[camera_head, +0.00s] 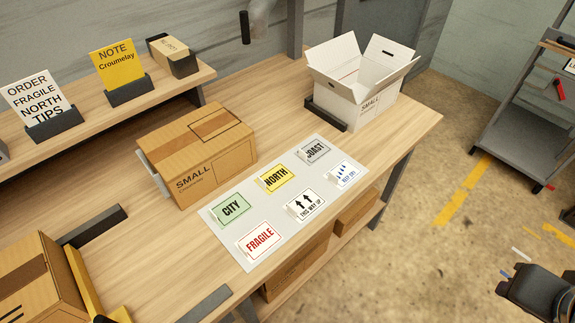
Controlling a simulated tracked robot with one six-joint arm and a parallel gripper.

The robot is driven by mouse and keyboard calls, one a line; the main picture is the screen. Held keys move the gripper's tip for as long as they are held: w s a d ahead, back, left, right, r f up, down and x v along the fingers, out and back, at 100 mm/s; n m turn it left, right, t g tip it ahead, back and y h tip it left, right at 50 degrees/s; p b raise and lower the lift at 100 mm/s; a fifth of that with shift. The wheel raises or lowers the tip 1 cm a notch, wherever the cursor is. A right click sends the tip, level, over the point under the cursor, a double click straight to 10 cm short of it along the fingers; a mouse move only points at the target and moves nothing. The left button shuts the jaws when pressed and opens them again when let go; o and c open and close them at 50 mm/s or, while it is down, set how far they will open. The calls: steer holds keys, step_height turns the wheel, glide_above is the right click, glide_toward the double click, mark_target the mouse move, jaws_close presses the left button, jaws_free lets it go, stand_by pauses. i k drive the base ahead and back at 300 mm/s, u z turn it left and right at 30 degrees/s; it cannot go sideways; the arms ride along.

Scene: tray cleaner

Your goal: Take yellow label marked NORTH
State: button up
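The yellow label marked NORTH (274,178) lies on a pale grey sheet (222,236) on the wooden workbench, in the row nearer the closed box. It sits between the green CITY label (231,208) and the grey label (313,151). Nothing covers it. A dark part at the lower right edge, over the floor, looks like a piece of my arm. It is well apart from the label, and no gripper fingertips show.
White labels marked FRAGILE (260,241), THIS WAY UP (306,205) and one with blue print (345,174) share the sheet. A closed SMALL box (196,150) stands left of it, and an open white box (372,108) behind. The bench's right front edge borders open floor.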

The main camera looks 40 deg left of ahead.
mark_target(276, 177)
steer(key=i, duration=2.1)
steer(key=u, duration=3.25)
